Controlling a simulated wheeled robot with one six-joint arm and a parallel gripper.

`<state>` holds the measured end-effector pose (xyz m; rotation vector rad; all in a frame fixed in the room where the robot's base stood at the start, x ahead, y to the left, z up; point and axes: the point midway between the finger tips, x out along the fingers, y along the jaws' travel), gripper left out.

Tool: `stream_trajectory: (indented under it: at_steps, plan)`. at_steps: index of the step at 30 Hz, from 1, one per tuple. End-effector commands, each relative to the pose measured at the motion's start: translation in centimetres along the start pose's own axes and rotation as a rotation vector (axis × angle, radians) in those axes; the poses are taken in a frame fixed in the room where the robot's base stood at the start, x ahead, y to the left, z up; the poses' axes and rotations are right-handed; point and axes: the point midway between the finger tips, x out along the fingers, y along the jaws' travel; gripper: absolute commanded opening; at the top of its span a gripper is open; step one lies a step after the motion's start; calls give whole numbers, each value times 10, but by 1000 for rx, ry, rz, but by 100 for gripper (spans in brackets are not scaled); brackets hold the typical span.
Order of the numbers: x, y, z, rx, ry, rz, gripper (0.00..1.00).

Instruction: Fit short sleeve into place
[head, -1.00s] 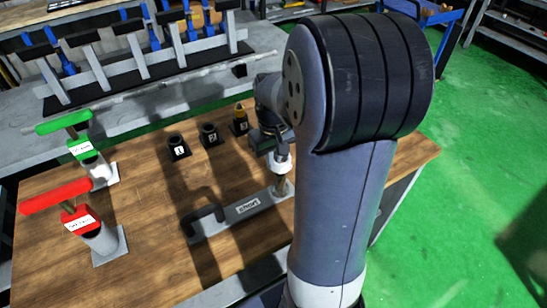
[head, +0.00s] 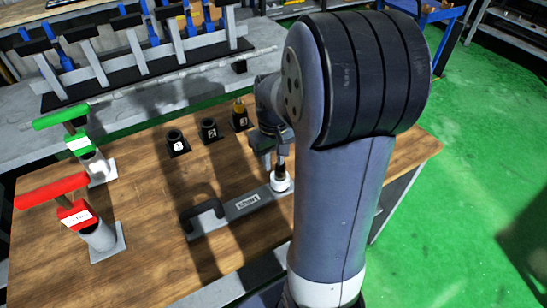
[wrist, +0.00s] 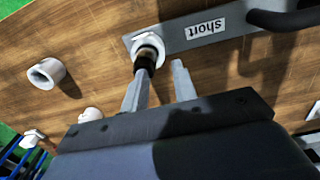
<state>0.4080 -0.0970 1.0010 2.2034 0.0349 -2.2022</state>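A white ring-shaped short sleeve (head: 280,182) sits low around a post at the right end of the grey plate labelled "short" (head: 245,204). In the wrist view the sleeve (wrist: 149,42) surrounds the post (wrist: 146,60), whose dark end sticks out towards the camera. Whether the sleeve is fully seated on the plate cannot be told. My gripper (wrist: 160,78) is just above it, its two fingers spread apart and nothing held between them. The left finger is close beside the post. In the head view my arm partly hides the gripper.
The plate has a black handle (head: 205,215). More white sleeves (wrist: 46,73) lie left in the wrist view. Numbered black holders (head: 209,130) stand behind the plate. Green-handled (head: 90,160) and red-handled (head: 97,233) gauges stand at left. Wooden table is clear between them.

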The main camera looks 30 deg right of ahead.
Motion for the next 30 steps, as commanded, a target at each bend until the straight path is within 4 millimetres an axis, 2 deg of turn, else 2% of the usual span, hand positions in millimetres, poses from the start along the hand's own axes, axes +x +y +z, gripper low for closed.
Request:
stream_trajectory:
  at_steps: [11, 14, 24, 30]
  plan:
    - [-4, 0, 0, 0, 0, 0, 34]
    - [-16, 0, -1, 0, 4, 1, 34]
    - [-82, 0, -1, 0, 4, 1, 34]
    - [-104, 0, 0, 0, 0, 0, 34]
